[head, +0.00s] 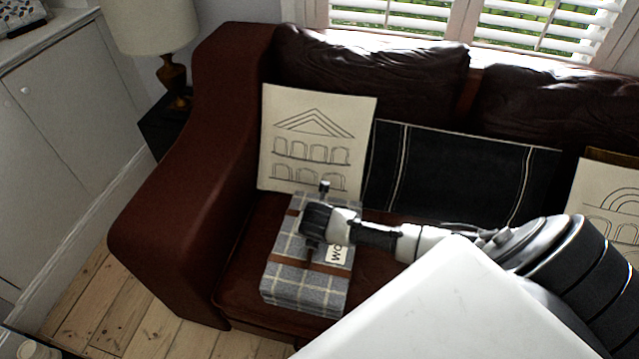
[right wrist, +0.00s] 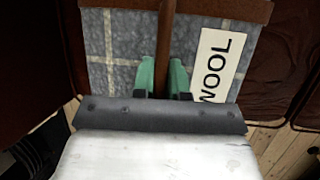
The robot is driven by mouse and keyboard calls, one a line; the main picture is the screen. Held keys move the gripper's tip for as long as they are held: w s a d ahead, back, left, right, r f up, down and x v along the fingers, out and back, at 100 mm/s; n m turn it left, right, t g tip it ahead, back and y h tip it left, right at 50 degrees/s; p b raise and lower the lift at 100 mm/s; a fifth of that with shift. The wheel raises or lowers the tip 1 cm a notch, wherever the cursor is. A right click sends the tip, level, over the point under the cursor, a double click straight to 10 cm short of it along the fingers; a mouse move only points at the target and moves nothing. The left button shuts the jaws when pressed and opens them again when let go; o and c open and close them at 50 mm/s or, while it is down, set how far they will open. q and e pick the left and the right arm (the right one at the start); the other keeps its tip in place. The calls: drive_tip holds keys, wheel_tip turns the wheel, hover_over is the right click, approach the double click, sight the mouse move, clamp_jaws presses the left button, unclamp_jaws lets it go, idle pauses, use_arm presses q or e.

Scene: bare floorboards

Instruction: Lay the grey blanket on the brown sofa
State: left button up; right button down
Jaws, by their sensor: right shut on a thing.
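The grey blanket (head: 283,277) is a folded checked bundle with brown straps and a white WOOL label. It is over the left end of the brown sofa's seat, near the front edge; I cannot tell whether its underside touches the seat. The brown sofa (head: 180,190) is dark leather with a broad left arm. My right gripper (head: 316,222) is above the blanket. In the right wrist view the green fingers of my right gripper (right wrist: 163,75) are shut on the brown strap of the blanket (right wrist: 120,72). My left gripper is not in view.
A cream cushion with a building drawing (head: 316,140) leans behind the blanket. A black striped cushion (head: 455,170) stands to its right, and another cream cushion (head: 610,205) is at the right edge. A lamp (head: 153,25) stands left of the sofa, near a grey cabinet (head: 70,120).

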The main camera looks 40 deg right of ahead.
wheel_tip(320, 180, down, 3)
drive_tip(key=shift+w+r, duration=0.1)
drive_tip(key=shift+r, duration=0.05)
drive_tip(key=c, duration=1.5)
unclamp_jaws()
drive_tip(key=shift+c, duration=0.2)
drive_tip(key=o, duration=0.4)
drive_tip(key=p+v, duration=0.2)
drive_tip(key=v, duration=1)
drive_tip(key=shift+p, duration=0.3)
drive_tip(key=shift+a, duration=0.1)
